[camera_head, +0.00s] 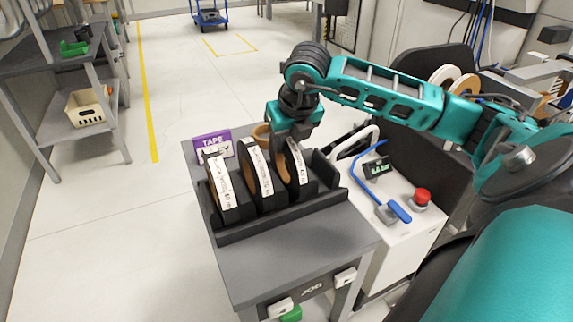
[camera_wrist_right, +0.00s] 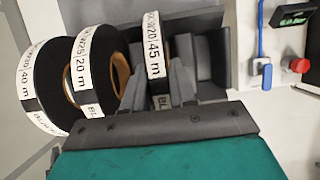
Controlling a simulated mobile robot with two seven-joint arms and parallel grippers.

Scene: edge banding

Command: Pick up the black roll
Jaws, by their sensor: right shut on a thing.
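Three black rolls with white labels stand upright in a dark slotted rack (camera_head: 285,222) on a grey cart. The right-hand black roll (camera_head: 299,172) has a label ending in 45 m in the right wrist view (camera_wrist_right: 154,50). My right gripper (camera_head: 284,148) reaches down from above and is shut on this roll, one finger on each side in the wrist view (camera_wrist_right: 166,88). The roll still sits at its place in the rack; I cannot tell whether it is lifted. The middle roll (camera_head: 258,178) and left roll (camera_head: 226,190) stand beside it. My left gripper is out of view.
A purple tape sign (camera_head: 212,143) stands behind the rack. To the right is a white machine panel with a blue-handled lever (camera_head: 398,211), a red button (camera_head: 422,195) and a small display (camera_head: 376,168). The cart top in front of the rack is clear.

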